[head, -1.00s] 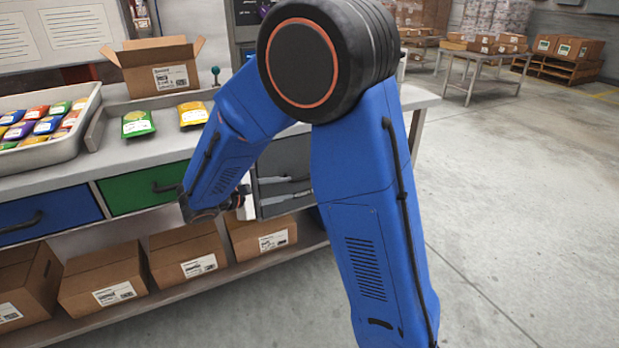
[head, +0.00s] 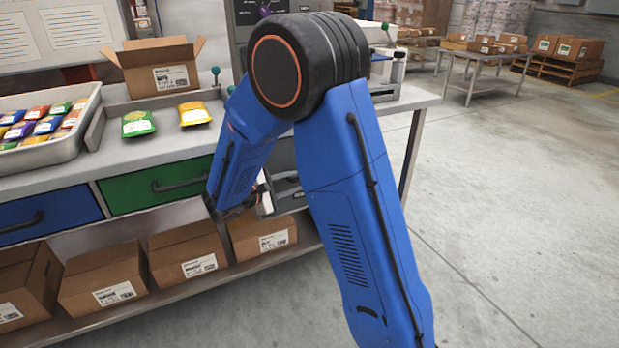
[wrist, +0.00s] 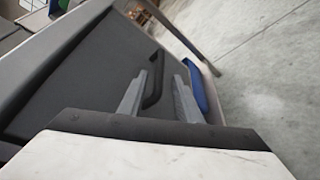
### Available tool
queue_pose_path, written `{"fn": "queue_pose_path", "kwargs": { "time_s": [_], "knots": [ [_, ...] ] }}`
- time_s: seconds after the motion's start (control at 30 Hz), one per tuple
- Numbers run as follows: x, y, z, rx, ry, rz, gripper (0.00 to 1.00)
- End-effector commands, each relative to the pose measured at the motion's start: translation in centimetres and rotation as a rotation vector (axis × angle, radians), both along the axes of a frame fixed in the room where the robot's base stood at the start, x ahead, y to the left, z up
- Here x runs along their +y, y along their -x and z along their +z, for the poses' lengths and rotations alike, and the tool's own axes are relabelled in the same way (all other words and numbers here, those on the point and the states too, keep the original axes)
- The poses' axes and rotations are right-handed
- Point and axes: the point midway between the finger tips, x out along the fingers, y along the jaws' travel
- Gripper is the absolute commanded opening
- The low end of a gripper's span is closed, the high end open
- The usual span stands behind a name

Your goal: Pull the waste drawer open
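A grey drawer front (wrist: 75,75) with a dark bar handle (wrist: 154,80) fills much of the wrist view. No label shows on it, so I cannot confirm it is the waste drawer. In the head view the grey drawer (head: 283,155) is right of the green one and mostly hidden behind my arm. My gripper (wrist: 158,92) is at the handle, its two grey fingers apart. The handle lies between them in the picture, with a gap on each side; contact is not visible. The drawer looks shut, though its edges are largely hidden.
A green drawer (head: 135,196) and a blue drawer (head: 35,212) are to the left, both shut. Cardboard boxes (head: 190,252) stand on the shelf below. A tray of packets (head: 62,150) and an open box (head: 158,65) are on the bench. Floor (head: 500,220) at right is clear.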

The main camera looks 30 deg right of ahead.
Motion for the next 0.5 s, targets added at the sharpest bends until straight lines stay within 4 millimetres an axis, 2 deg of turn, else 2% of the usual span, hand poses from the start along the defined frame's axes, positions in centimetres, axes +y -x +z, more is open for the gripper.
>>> {"fn": "queue_pose_path", "kwargs": {
  "time_s": [0.3,0.5],
  "knots": [
    [-4.8,-1.5,-1.1,0.001,0.0,-0.004,0.31],
    [-6.7,-2.2,-1.5,0.001,-0.001,-0.002,0.31]
  ]
}}
